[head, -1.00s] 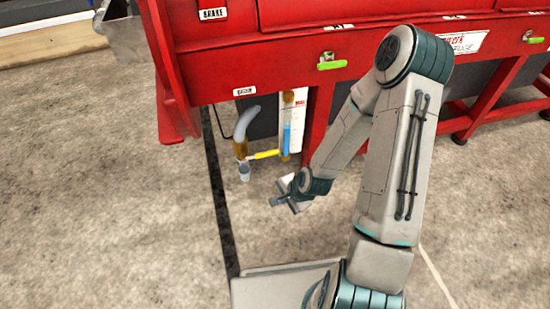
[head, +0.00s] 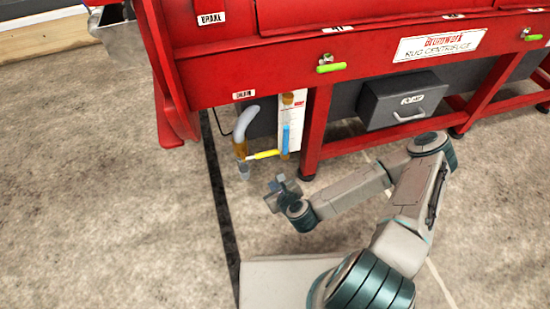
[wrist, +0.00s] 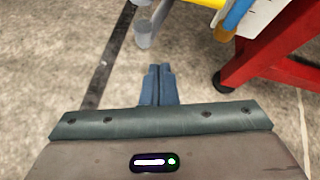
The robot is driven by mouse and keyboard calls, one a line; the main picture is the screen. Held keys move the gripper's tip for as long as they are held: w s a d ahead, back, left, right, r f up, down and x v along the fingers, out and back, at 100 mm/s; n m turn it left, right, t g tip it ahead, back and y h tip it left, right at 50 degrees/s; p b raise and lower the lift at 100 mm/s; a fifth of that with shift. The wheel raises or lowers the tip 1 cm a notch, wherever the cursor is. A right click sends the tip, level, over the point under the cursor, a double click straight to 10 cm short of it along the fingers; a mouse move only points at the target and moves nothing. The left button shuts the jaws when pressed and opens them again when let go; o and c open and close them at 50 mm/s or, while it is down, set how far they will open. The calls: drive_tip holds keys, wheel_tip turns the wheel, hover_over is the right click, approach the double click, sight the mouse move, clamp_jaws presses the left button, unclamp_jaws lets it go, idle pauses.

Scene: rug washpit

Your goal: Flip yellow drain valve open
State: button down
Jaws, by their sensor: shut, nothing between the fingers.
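The yellow drain valve handle (head: 265,154) sticks out to the right from a brass drain fitting (head: 240,149) under the red machine. It lies about level in the head view. In the wrist view part of the yellow handle (wrist: 205,3) shows at the top edge. A grey outlet (head: 244,171) points down below the fitting, and it also shows in the wrist view (wrist: 143,35). My gripper (head: 279,181) is shut and empty, below and slightly right of the handle, apart from it. In the wrist view its fingertips (wrist: 158,69) are together over bare floor.
A clear tube with blue liquid (head: 285,138) stands by a white gauge board just right of the handle. A red machine leg (head: 316,130) is close on the right. A grey box (head: 404,101) hangs further right. Floor left and in front is clear.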

sight(262, 155)
drive_tip(key=m, duration=0.2)
drive_tip(key=w+d+r+m+t+h, duration=0.1)
drive_tip(key=m, duration=0.1)
drive_tip(key=shift+d, duration=0.2)
drive_tip(key=shift+w+f+h, duration=0.1)
drive_tip(key=shift+h, duration=0.2)
drive_tip(key=b+x, duration=0.5)
drive_tip(key=x, duration=0.5)
drive_tip(key=shift+w+a+r, duration=0.1)
drive_tip(key=shift+w+r, duration=0.1)
drive_tip(key=shift+r, duration=0.85)
drive_tip(key=shift+w+a+r, duration=0.1)
drive_tip(key=shift+w+r, duration=0.05)
drive_tip(key=shift+r, duration=0.9)
drive_tip(key=shift+d, duration=0.2)
